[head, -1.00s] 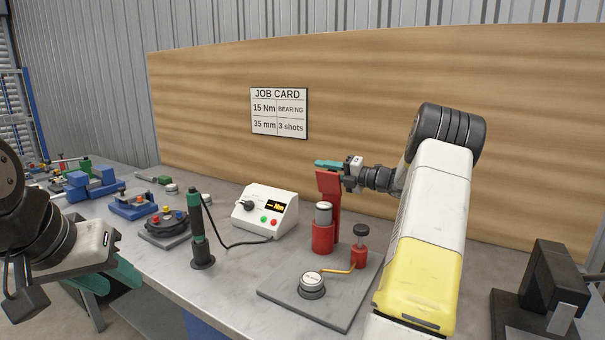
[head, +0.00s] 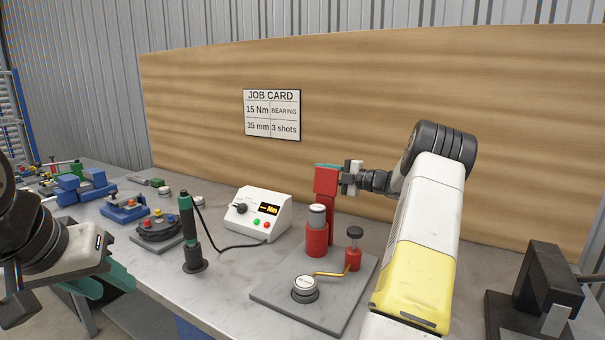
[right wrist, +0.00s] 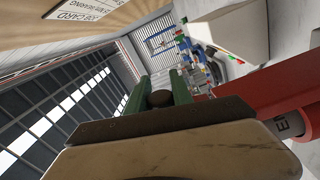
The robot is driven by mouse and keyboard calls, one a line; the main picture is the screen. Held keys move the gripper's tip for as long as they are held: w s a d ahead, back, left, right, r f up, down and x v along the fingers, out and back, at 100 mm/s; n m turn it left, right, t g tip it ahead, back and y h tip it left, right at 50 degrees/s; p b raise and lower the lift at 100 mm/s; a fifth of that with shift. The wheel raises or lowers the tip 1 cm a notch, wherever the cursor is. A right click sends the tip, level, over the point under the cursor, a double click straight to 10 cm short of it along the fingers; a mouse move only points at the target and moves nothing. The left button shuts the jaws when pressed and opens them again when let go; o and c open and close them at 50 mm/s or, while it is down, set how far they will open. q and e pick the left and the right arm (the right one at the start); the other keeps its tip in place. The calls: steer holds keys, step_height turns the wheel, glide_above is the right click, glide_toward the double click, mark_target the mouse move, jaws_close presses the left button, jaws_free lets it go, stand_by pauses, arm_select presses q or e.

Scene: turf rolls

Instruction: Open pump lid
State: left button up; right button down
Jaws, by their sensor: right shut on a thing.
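The red pump (head: 317,238) stands on a grey plate on the bench, with a grey capped cylinder in its top. Its red lid (head: 326,185) stands up behind the cylinder. My right gripper (head: 328,166) is at the top of the lid, coming from the right. Its teal fingertips are mostly hidden behind the lid. In the right wrist view, its green fingers (right wrist: 158,88) close on a dark round knob (right wrist: 160,99), with the red lid (right wrist: 265,95) close on the right. My left gripper (head: 92,285) is low at the left; its opening is unclear.
A gauge (head: 304,288) and a black-topped red post (head: 353,248) sit on the pump plate. A green-handled tool (head: 190,230), a white control box (head: 257,214) and blue fixtures (head: 125,207) stand to the left. A black device (head: 540,290) is at the right.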

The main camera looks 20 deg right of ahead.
stand_by(0.3)
steer(key=c, duration=1.1)
jaws_free()
steer(key=v, duration=0.8)
